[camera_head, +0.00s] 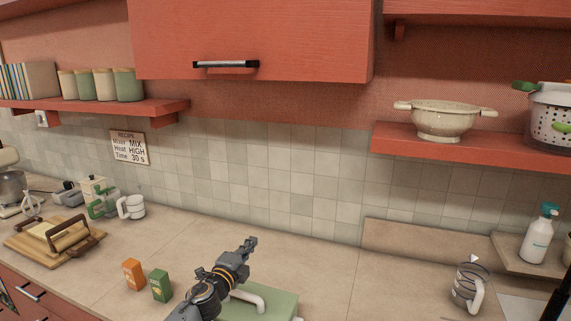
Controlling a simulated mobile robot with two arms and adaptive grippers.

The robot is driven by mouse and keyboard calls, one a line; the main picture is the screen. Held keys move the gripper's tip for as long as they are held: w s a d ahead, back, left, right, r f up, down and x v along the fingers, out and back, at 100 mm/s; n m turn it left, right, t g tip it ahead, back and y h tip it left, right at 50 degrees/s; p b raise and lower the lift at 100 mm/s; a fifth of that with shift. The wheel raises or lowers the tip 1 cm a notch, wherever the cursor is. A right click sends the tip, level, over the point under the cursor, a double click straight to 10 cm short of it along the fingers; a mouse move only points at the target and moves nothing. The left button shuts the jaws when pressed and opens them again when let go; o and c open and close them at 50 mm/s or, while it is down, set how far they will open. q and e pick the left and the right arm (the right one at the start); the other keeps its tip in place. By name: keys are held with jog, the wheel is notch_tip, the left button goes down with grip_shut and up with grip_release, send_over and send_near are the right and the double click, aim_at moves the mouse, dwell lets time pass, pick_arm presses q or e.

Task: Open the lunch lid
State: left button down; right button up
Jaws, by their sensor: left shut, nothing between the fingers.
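A pale green box (282,303), which looks like the lunch box, sits on the counter at the bottom edge of the head view. A white handle (254,299) shows at its front and top, and its lower part is cut off by the frame. Its lid seam cannot be made out. My left gripper (249,246) is shut and empty, reaching over the box's left side and pointing up and away, past its far edge. My left arm hides part of the box. My right gripper is not in view.
A small orange box (132,274) and a green box (161,286) stand left of my arm. A striped jug (467,286) is at the right. A wooden tray (36,253) and white mug (131,206) are far left. The counter behind the gripper is clear.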

pick_arm(q)
jog(key=w+b, duration=0.1)
jog(key=b, duration=0.1)
jog(key=w+d+f+b, duration=0.1)
jog(key=w+b, duration=0.1)
jog(key=w+d+b, duration=0.1)
jog(key=w+b, duration=0.1)
jog(key=shift+w+f, duration=0.2)
jog(key=shift+f, duration=0.05)
dwell(0.5)
dwell(0.4)
jog(key=s+a+r+p, duration=0.2)
jog(key=s+p, duration=0.2)
jog(key=s, duration=0.2)
jog(key=s+a+r+p, duration=0.1)
jog(key=s+a+p, duration=0.1)
jog(key=s+p, duration=0.2)
jog(key=shift+s+a+r, duration=0.25)
jog(key=shift+s+r, duration=0.1)
jog(key=shift+s, duration=0.75)
